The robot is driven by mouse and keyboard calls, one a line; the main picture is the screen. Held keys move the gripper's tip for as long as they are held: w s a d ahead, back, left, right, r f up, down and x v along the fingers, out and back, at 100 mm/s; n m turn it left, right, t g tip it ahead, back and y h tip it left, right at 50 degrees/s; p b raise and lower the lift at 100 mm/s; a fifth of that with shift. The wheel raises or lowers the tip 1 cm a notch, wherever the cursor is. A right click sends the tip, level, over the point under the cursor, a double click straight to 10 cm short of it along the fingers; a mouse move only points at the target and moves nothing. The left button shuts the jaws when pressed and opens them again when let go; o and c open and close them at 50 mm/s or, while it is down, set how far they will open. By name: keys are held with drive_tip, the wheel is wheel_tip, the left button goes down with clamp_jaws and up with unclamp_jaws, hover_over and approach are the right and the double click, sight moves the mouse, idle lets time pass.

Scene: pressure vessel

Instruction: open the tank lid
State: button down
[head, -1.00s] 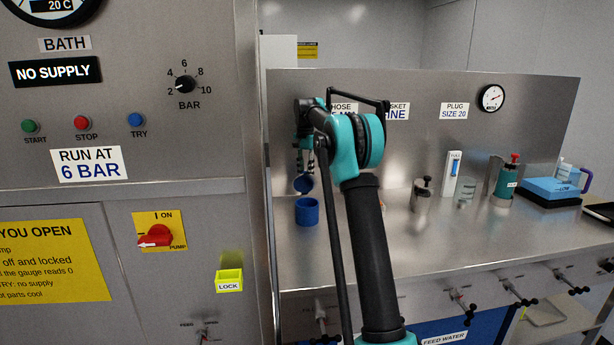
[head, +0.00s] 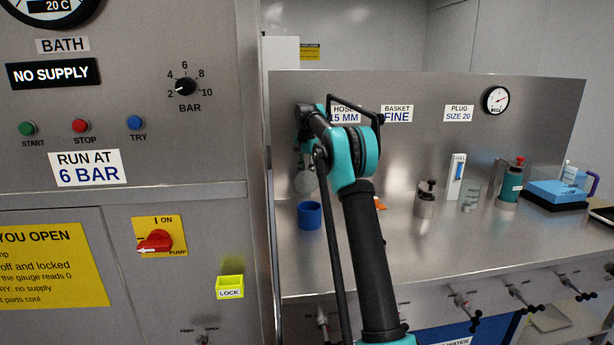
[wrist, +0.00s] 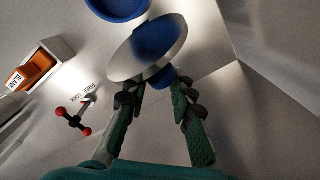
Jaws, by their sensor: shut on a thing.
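A round grey, lid-like disc (head: 306,182) with a blue patch on its face hangs at my gripper (head: 307,152), above the back-left of the steel counter. In the wrist view, my gripper (wrist: 163,88) is shut on the small blue part at the near edge of this disc (wrist: 125,61), and the disc is tilted. An open blue cup (head: 309,216) stands upright on the counter just below the disc, apart from it; its rim (wrist: 118,10) shows at the top of the wrist view. No tank is labelled, so I cannot tell if the disc is its lid.
An orange block marked BLANK (wrist: 30,72) sits in a white holder, beside a red-and-black lever (wrist: 74,121). A metal canister (head: 425,200) and green bottle (head: 511,185) stand to the right. A control panel (head: 120,150) rises at left.

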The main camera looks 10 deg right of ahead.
drive_tip(key=shift+w+a, duration=0.15)
drive_tip(key=shift+a, duration=0.3)
drive_tip(key=c, duration=1.2)
unclamp_jaws()
drive_tip(key=shift+a, duration=0.1)
drive_tip(key=shift+d, duration=0.2)
drive_tip(key=shift+r, duration=0.35)
wheel_tip(320, 180, up, 11)
